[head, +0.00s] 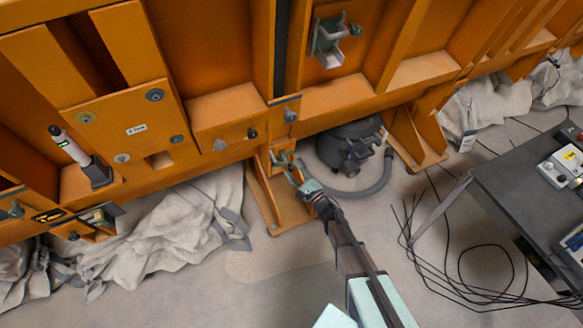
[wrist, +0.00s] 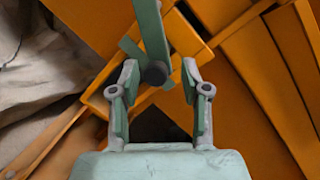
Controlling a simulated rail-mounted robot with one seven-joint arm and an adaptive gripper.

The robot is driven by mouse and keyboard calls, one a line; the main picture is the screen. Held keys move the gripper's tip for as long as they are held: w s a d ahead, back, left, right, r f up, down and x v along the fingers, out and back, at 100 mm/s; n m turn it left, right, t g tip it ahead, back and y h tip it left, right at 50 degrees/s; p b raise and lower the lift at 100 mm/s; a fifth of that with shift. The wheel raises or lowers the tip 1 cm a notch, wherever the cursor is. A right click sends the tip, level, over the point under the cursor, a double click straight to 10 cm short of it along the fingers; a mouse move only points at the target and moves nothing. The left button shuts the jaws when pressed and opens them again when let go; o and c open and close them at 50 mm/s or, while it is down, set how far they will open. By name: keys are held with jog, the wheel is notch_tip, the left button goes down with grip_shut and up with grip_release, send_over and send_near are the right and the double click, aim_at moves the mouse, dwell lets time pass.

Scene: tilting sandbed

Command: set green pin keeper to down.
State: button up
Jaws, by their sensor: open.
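The green pin keeper (wrist: 151,34) is a flat green bar in the wrist view. It runs from the top edge down to a dark round end (wrist: 155,73), with a short green piece jutting out to its left. In the head view a small greenish part (head: 281,157) shows on the orange frame, just beyond my gripper (head: 293,170). In the wrist view my gripper (wrist: 160,78) is open, and the dark end appears between its two fingertips. I cannot tell whether either finger touches it. The keeper's far end is cut off.
The orange frame (head: 232,118) fills the space behind, with a foot plate (head: 285,213) below. A dark vacuum with a hose (head: 352,145) stands right of my gripper. White sheeting (head: 170,235) lies left. A dark table (head: 515,190) and loose cables (head: 440,255) are right.

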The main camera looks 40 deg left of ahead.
jog(key=v, duration=1)
jog(key=shift+d, duration=0.15)
